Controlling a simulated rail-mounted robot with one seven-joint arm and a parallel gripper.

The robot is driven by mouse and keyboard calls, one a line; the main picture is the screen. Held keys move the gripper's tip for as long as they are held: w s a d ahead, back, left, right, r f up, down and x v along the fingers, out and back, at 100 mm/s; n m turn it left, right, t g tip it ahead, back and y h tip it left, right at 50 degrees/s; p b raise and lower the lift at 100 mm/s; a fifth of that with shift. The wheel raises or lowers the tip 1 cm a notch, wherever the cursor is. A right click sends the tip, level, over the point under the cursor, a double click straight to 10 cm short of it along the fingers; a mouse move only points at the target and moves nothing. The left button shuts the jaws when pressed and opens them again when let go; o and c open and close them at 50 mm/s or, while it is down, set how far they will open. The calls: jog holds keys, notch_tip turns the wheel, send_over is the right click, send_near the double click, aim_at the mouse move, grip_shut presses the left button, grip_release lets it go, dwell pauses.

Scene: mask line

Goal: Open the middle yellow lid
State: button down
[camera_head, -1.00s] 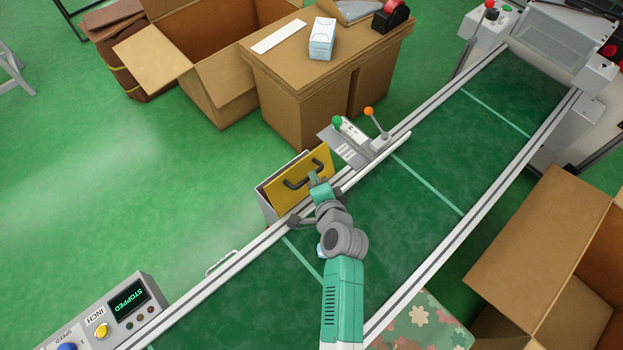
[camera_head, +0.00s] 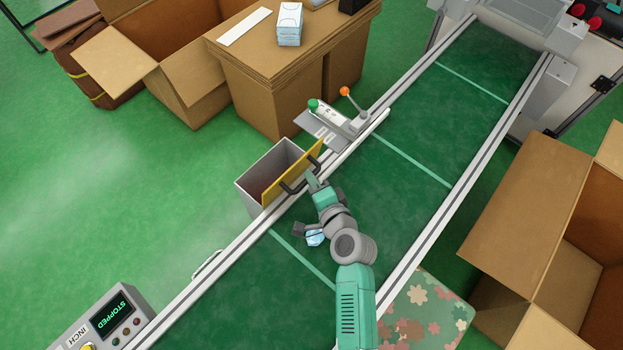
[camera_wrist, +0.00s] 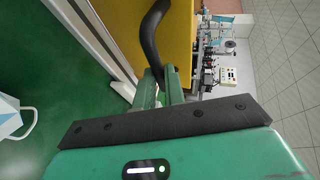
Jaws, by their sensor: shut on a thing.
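The yellow lid (camera_head: 291,174) stands steeply raised at the belt-side edge of a grey bin (camera_head: 250,187), whose inside shows. Its dark curved handle (camera_head: 299,179) faces the belt. My gripper (camera_head: 311,180) is at the handle and shut on it. In the wrist view, the lid (camera_wrist: 182,45) fills the top middle and the handle (camera_wrist: 150,38) runs down to my fingertips (camera_wrist: 160,84). The fingers partly hide the handle's lower end.
The green conveyor belt (camera_head: 405,150) runs under my arm, with a pale blue mask (camera_head: 315,239) on it. A lever box (camera_head: 340,118) stands beyond the bin. A control panel (camera_head: 110,316) reads STOPPED. Open cartons (camera_head: 520,215) stand at right.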

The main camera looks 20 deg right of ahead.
jog(key=shift+s+a+f, duration=0.1)
jog(key=shift+s+f, duration=0.05)
jog(key=shift+f, duration=0.35)
jog(key=shift+s+a+f, duration=0.1)
jog(key=shift+s+f, duration=0.05)
jog(key=shift+f, duration=0.35)
jog(key=c, duration=1.5)
grip_release()
jog(key=shift+d+r, duration=0.1)
jog(key=shift+r, duration=0.3)
jog(key=p+v, duration=0.3)
jog(key=v, duration=0.4)
jog(key=shift+s+r, duration=0.2)
jog(key=shift+s, duration=0.15)
